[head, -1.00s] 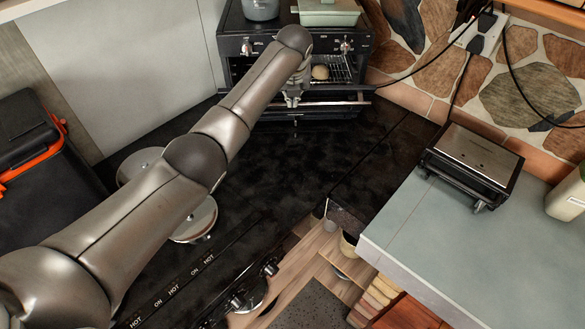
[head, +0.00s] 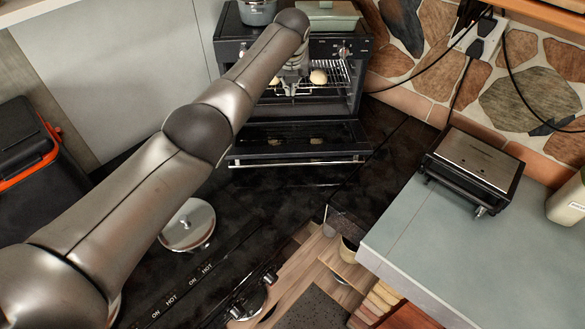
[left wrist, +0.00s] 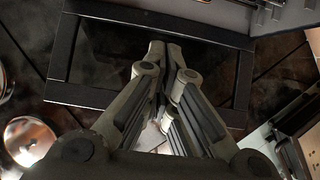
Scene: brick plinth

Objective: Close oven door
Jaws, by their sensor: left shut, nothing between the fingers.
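The black oven (head: 350,105) stands at the back of the dark counter. Its door (head: 325,134) hangs open, tilted down toward the counter, with a silver handle bar (head: 300,163) along its front edge. My left gripper (head: 291,88) is in front of the oven's opening, above the inner side of the door. In the left wrist view the gripper (left wrist: 160,48) is shut and empty, over the door's framed dark glass (left wrist: 205,68). Whether it touches the door cannot be told. My right gripper is not in view.
A pale bun (head: 318,76) lies on the oven rack. A pot (head: 257,12) and a lidded green dish (head: 330,15) stand on top of the oven. A grill press (head: 474,165) sits on the grey counter at right. A round lid (head: 188,226) lies near my arm.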

